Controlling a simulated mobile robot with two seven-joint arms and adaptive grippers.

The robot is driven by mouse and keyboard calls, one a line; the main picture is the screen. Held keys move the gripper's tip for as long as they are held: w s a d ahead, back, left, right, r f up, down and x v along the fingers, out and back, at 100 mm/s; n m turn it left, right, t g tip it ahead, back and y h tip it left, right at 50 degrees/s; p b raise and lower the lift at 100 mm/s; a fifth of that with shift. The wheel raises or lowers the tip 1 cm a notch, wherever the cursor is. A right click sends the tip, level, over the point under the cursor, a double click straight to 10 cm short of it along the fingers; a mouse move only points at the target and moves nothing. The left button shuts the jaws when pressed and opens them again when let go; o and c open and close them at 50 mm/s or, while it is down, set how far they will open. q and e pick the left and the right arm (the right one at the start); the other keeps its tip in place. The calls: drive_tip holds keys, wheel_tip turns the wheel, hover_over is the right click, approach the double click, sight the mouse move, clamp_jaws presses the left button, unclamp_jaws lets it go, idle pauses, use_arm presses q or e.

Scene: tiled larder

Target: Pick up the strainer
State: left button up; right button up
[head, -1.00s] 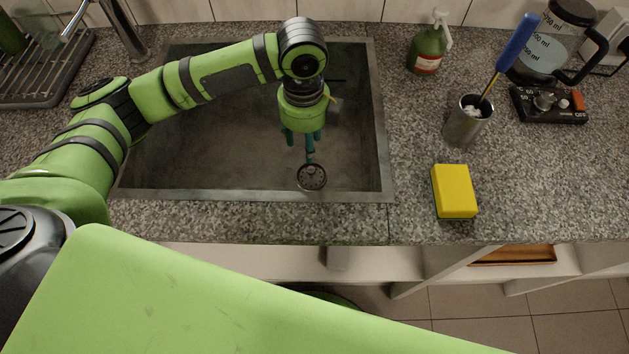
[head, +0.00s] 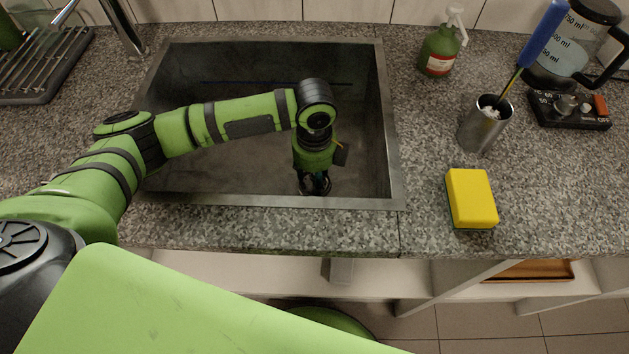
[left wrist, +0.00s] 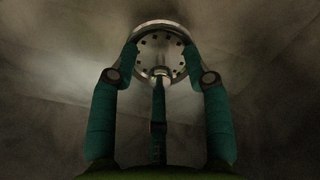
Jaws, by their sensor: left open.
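The strainer (left wrist: 160,42) is a round metal disc with a ring of dark holes and a small raised knob at its middle. It lies on the floor of the grey sink (head: 395,150), near the front wall. In the head view it is mostly hidden behind my left gripper (head: 314,184). My left gripper is low in the sink, right over the strainer. In the left wrist view its teal fingers are spread, with tips at the disc's two sides and a third finger near the knob. I cannot tell whether they touch it. My right gripper is out of view.
A dish rack (head: 38,70) and a tap (head: 122,28) are at the left.

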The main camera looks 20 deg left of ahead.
use_arm(q)
clamp_jaws()
drive_tip(key=shift+r, duration=0.1)
